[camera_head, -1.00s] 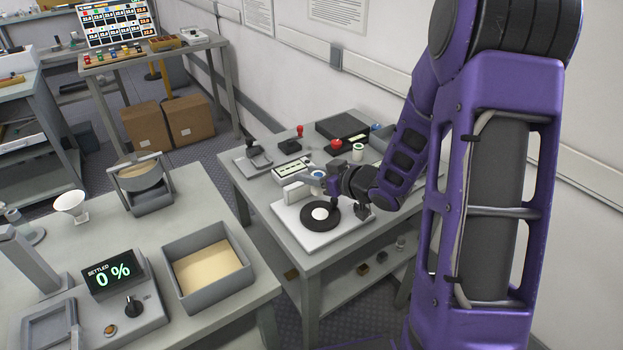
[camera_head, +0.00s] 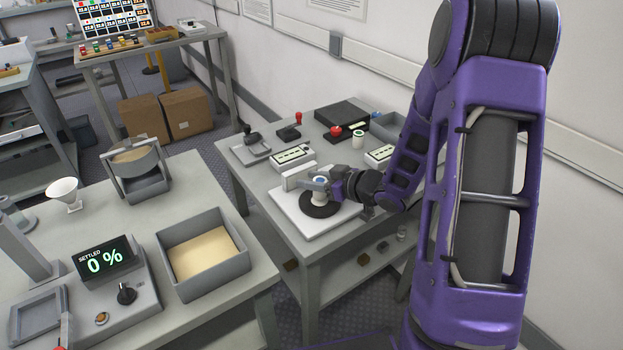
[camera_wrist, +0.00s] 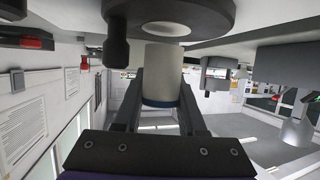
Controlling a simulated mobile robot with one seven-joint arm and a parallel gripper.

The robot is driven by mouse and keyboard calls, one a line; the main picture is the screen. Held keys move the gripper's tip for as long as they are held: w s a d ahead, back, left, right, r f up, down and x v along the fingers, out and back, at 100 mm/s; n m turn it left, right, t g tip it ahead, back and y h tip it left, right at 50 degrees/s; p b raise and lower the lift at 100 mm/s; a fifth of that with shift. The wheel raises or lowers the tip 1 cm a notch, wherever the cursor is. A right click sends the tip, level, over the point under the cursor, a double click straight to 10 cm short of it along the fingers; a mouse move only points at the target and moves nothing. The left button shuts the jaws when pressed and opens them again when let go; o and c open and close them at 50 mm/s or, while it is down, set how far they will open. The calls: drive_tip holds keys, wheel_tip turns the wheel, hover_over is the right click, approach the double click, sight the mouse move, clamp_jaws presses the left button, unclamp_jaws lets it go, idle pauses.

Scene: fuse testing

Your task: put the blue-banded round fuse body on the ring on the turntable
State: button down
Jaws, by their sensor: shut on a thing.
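My gripper (camera_head: 322,187) is shut on the white round fuse body with a blue band (camera_head: 319,182). In the wrist view, which is upside down, the pale fuse body (camera_wrist: 164,75) stands upright between the two fingers (camera_wrist: 155,100), its blue band at the picture's lower end. The black turntable disc (camera_head: 320,210) sits on a white base below the gripper. In the wrist view the white ring (camera_wrist: 166,29) shows at the disc's middle, close to the fuse body's end. I cannot tell whether they touch. In the head view the ring is hidden.
A white block (camera_head: 299,176) stands on the turntable base's back left. Behind are a meter (camera_head: 292,155), a red-knobbed device (camera_head: 290,130), a green-banded cylinder (camera_head: 358,140) and a black box (camera_head: 342,114). The bench's front left corner is clear.

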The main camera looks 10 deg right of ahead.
drive_tip(key=shift+f+b, duration=0.6)
drive_tip(key=shift+f, duration=0.15)
drive_tip(key=shift+c, duration=2)
unclamp_jaws()
